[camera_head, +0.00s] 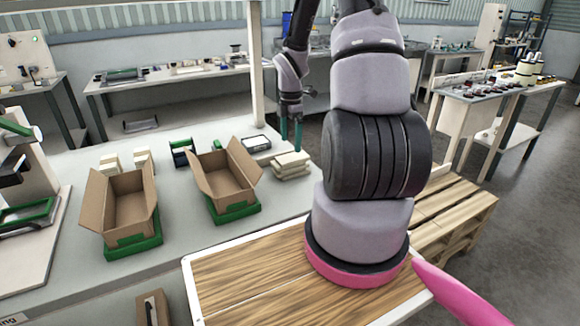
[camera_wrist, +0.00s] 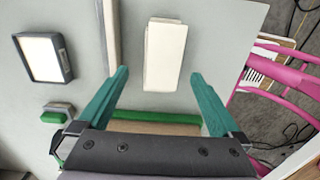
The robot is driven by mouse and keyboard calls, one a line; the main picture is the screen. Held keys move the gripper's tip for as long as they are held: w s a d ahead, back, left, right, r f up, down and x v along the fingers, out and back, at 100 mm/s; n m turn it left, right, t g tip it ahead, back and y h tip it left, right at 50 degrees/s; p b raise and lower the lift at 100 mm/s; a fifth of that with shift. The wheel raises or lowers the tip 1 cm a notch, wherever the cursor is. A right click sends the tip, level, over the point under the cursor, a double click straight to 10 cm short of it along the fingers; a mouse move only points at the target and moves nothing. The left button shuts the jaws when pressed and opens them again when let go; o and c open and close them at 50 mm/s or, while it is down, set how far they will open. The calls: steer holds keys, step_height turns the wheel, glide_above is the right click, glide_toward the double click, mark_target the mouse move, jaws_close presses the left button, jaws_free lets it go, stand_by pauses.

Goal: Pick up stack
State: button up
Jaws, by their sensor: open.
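A stack of flat cream packets (camera_head: 290,165) lies on the grey worktable, right of the open cardboard boxes. It looks slightly uneven at its edges. In the wrist view the stack (camera_wrist: 165,55) lies ahead of the fingers, near the middle. My gripper (camera_head: 291,134) has green fingers pointing down, just behind or above the stack in the head view. In the wrist view my gripper (camera_wrist: 160,73) is open and empty, with its fingers apart to either side of the stack's near end. I cannot tell the exact height above it.
Two open cardboard boxes (camera_head: 222,181) (camera_head: 122,205) sit on green bases left of the stack. A dark-framed device (camera_head: 256,143) lies close behind it. A white post (camera_head: 256,75) rises behind. A wooden-topped surface (camera_head: 240,277) is in front, and a pallet (camera_head: 455,212) is at right.

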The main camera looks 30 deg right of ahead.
mark_target(290, 157)
step_height(290, 157, down, 10)
steer(key=shift+s+a+r, duration=0.1)
steer(key=shift+r, duration=0.1)
stand_by(0.3)
steer(key=c, duration=1.5)
